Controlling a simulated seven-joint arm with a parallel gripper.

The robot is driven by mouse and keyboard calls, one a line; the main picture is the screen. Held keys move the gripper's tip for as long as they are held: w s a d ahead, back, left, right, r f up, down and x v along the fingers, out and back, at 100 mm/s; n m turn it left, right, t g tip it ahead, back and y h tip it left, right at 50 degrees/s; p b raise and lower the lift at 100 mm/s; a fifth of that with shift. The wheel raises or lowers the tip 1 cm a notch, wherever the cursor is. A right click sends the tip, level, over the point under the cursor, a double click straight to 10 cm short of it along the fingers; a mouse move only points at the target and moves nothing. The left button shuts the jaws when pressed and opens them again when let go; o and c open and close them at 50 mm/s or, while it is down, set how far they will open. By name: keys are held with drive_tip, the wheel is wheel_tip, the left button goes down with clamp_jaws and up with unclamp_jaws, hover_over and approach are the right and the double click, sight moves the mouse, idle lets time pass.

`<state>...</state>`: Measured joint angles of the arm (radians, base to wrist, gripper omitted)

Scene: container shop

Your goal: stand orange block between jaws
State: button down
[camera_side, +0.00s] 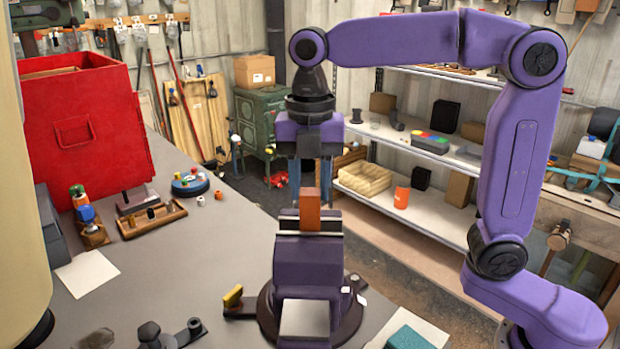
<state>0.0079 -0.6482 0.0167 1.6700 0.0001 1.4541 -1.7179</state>
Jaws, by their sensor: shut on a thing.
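The orange block (310,209) stands upright at the top of the purple vise (302,252), at its pale-edged jaws (288,224). Its lower part is hidden behind the front jaw, so I cannot tell how deep it sits. My gripper (309,190) points straight down over the vise. Its two fingers reach down on the left and right of the block's upper part, and it is shut on the block.
A yellow-ended handle (233,297) sticks out left of the vise. A teal block (409,338) lies at the front right. The red box (85,125), a wooden tray (150,220) and small parts stand on the left. The bench between is clear.

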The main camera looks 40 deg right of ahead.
drive_tip(key=shift+f, duration=2.25)
idle(0.7)
drive_tip(key=c, duration=0.6)
unclamp_jaws()
drive_tip(key=shift+c, duration=0.2)
drive_tip(key=shift+r, duration=3)
